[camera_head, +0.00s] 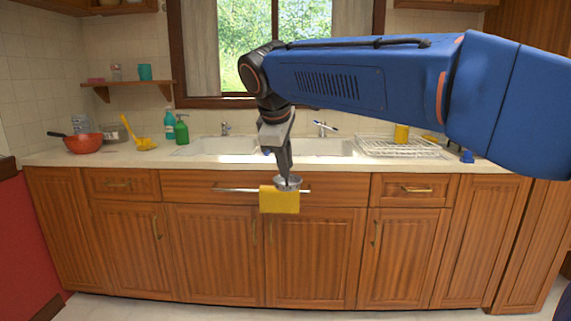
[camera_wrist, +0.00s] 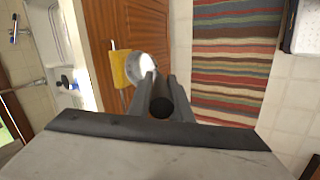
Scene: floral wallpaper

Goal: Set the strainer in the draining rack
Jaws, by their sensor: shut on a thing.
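My gripper (camera_head: 286,172) is in front of the counter edge by the sinks, pointing down. It is shut on the strainer (camera_head: 288,183), a small grey metal bowl, held in the air near the towel rail. In the wrist view the strainer (camera_wrist: 135,68) shows as a pale round bowl beyond the dark fingers (camera_wrist: 160,88); its handle is mostly hidden between them. The draining rack (camera_head: 375,149) is a white wire rack on the counter right of the sinks, with a yellow cup (camera_head: 402,133) standing in it. My gripper is left of the rack and lower.
A yellow towel (camera_head: 279,201) hangs on a rail just behind the strainer. Two white sinks (camera_head: 215,146) with taps are in the counter. Green soap bottle (camera_head: 181,130), red colander (camera_head: 83,143) and glass bowl (camera_head: 115,133) stand left. A striped rug (camera_wrist: 232,65) lies on the floor.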

